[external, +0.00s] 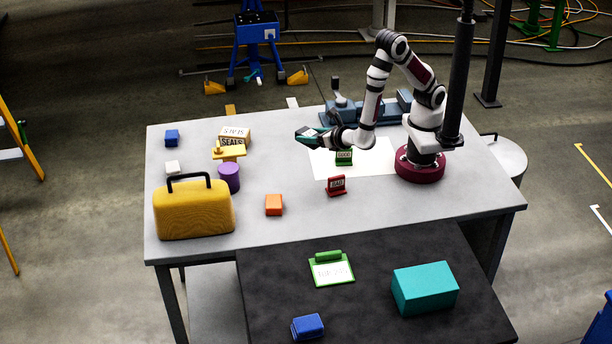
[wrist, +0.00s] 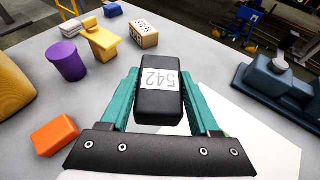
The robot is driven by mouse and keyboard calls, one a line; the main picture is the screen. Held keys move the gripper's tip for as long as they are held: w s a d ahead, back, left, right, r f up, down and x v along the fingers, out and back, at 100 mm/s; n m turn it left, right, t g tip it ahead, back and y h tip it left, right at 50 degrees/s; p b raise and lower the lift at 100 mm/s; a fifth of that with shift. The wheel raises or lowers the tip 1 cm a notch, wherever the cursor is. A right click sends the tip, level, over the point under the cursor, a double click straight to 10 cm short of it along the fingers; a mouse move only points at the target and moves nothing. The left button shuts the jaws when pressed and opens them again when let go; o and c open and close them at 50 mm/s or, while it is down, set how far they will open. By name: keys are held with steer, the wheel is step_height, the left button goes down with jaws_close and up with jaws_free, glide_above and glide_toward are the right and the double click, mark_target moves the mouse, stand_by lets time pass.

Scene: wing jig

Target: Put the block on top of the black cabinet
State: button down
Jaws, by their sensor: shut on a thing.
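My gripper (external: 308,138) is shut on a black block with a white label reading 542, held above the white sheet's left side on the grey table. In the wrist view the black block (wrist: 160,105) sits between the teal fingers of my gripper (wrist: 160,82), label facing the camera. In the external view the block is small and mostly hidden by the fingers. A black flat top (external: 380,253), which looks like the black cabinet, stands at the front, below the table's near edge. It is out of the wrist view.
On the black top are a green clipboard (external: 331,269), a teal box (external: 425,288) and a blue block (external: 307,326); bare room lies between them.

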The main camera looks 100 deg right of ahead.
steer(key=s+a+r+n+t+y, duration=0.15)
steer(key=a+n+t+y, duration=0.4)
steer(key=a, duration=1.25)
steer(key=n+y, duration=0.6)
glide_above(402, 248)
steer(key=f, duration=0.3)
steer(key=shift+w+d+f+t, duration=0.15)
steer(key=shift+d+f+t, duration=0.15)
steer(key=shift+t, duration=0.05)
steer(key=f, duration=0.3)
steer(key=shift+s+a+f, duration=0.2)
steer(key=shift+a+f, duration=0.1)
steer(key=shift+f, duration=0.4)
steer(key=shift+f, duration=0.15)
steer(key=shift+c, duration=0.6)
jaws_free()
